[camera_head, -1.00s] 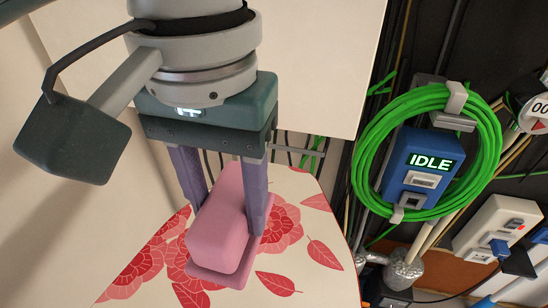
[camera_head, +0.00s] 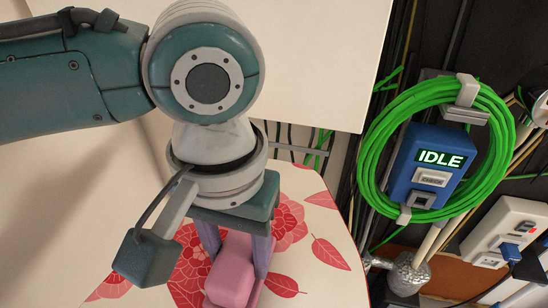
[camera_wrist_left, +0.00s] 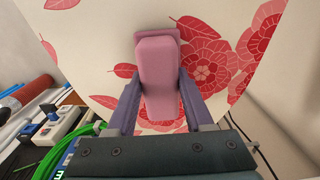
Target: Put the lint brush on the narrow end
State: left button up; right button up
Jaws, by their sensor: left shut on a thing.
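The lint brush (camera_head: 230,283) is a pink block with a flat pink plate along its underside. My left gripper (camera_head: 237,264) is shut on it, one purple finger on each side, pointing down. The left wrist view also shows the brush (camera_wrist_left: 160,75) between the fingers (camera_wrist_left: 158,98). Below is a cream board cover with red flowers and leaves (camera_head: 325,284), its edge curving at the right. The brush is over this cover; I cannot tell whether it touches. The brush's near part is cut by the head view's lower edge. My right gripper is not in view.
A cream panel (camera_head: 320,60) stands behind my left arm. To the right are a coiled green cable (camera_head: 493,165), a blue box reading IDLE (camera_head: 425,180), a white socket unit (camera_head: 505,230) and a silver pipe (camera_head: 408,273). The visible cover right of the brush is clear.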

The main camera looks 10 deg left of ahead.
aim_at(238, 252)
pick_arm(q)
jog(key=o, duration=1.2)
notch_tip(238, 252, up, 12)
jog(key=p, duration=0.3)
jog(key=s+d+f+m+t+h, duration=0.1)
jog(key=s+d+f+m+h, duration=0.15)
jog(key=s+d+h, duration=0.2)
jog(key=s+a+f+t+y, duration=0.1)
jog(key=s+a+f+y, duration=0.1)
jog(key=a, duration=0.5)
jog(key=s+a+f+t+y, duration=0.1)
jog(key=s+a+f+y, duration=0.1)
jog(key=s+a, duration=0.3)
jog(key=shift+s+a+f+n+t, duration=0.25)
jog(key=shift+a+n, duration=0.2)
jog(key=shift+a, duration=0.5)
jog(key=shift+r, duration=0.1)
